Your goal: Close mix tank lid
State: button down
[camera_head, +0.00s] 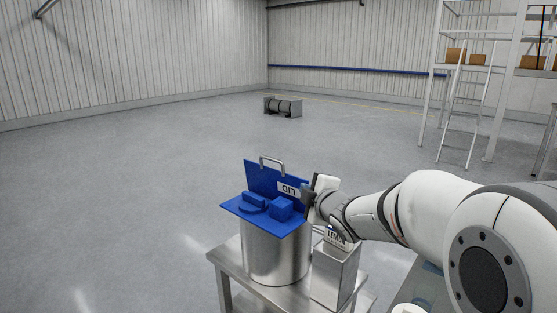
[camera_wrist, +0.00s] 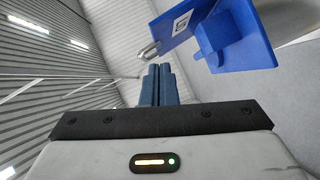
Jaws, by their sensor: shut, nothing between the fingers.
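The mix tank (camera_head: 274,255) is a steel cylinder with a blue top plate (camera_head: 240,211) that carries blue blocks. Its blue lid (camera_head: 262,177) stands open, roughly upright, at the back of the plate. The lid has a metal handle (camera_head: 271,160) on its upper edge and a white "LID" label. In the wrist view the lid (camera_wrist: 178,20) and its handle (camera_wrist: 148,51) are at the upper middle. My gripper (camera_head: 307,195) is at the right edge of the lid. In the wrist view its fingers (camera_wrist: 158,72) are together and empty, below the handle. Whether it touches the lid is unclear.
The tank stands on a steel table (camera_head: 228,262). A steel box labelled "LEMON" (camera_head: 335,272) stands close to its right, under my arm. A dark object (camera_head: 283,106) lies far back on the floor. A white rack with a ladder (camera_head: 470,100) is at the right. The floor to the left is clear.

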jog(key=w+a+r+n+y+p, duration=0.2)
jog(key=w+a+n+y+p, duration=0.3)
jog(key=w+a, duration=0.4)
jog(key=w+n, duration=0.1)
jog(key=w, duration=0.2)
jog(key=shift+w+a+g, duration=0.25)
jog(key=shift+a+g, duration=0.15)
